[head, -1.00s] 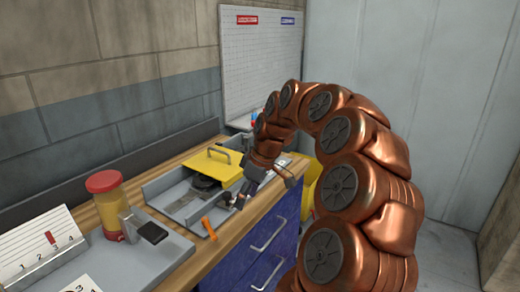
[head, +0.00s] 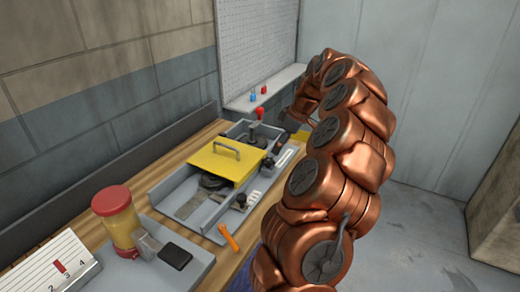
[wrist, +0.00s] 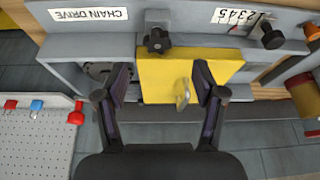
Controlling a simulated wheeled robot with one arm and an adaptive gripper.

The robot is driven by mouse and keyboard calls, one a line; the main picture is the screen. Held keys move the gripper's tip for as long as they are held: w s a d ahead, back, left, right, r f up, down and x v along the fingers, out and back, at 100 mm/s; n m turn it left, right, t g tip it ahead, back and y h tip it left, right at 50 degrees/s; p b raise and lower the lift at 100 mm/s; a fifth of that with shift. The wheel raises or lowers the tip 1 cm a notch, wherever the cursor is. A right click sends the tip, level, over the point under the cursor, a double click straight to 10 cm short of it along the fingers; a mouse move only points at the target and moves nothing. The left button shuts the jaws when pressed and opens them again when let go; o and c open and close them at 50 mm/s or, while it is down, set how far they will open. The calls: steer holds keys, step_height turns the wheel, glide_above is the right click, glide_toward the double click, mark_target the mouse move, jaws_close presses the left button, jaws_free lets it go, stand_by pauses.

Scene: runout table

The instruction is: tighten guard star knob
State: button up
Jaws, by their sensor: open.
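The black star knob (wrist: 157,40) sits on a grey bracket at the edge of the yellow guard (wrist: 158,78) in the wrist view. In the head view, a dark knob at the tray's front edge (head: 268,162) appears to be the same one. The yellow guard (head: 218,165) with its handle (head: 228,148) lies over the grey tray. My gripper (wrist: 163,82) is open and empty, its fingers spread on either side of the guard's face. The star knob is ahead of the fingertips, between their lines and apart from them. In the head view my arm hides the fingers.
Another black knob (wrist: 272,38) stands beside a numbered scale (wrist: 240,20). A red-lidded jar (head: 117,215) stands to the left. Red and blue pieces lie on the perforated panel's ledge (head: 270,88).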

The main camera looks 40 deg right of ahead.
mark_target(270, 161)
steer(key=shift+w+p+x, duration=0.2)
steer(key=shift+p+x, duration=0.5)
steer(key=shift+x, duration=1.3)
steer(key=shift+w+p+x, duration=0.15)
steer(key=shift+p+x, duration=0.5)
steer(key=shift+x, duration=1.4)
steer(key=shift+d+r, duration=0.1)
steer(key=shift+r, duration=0.05)
steer(key=c, duration=1.1)
steer(key=shift+b, duration=0.3)
steer(key=shift+c, duration=0.2)
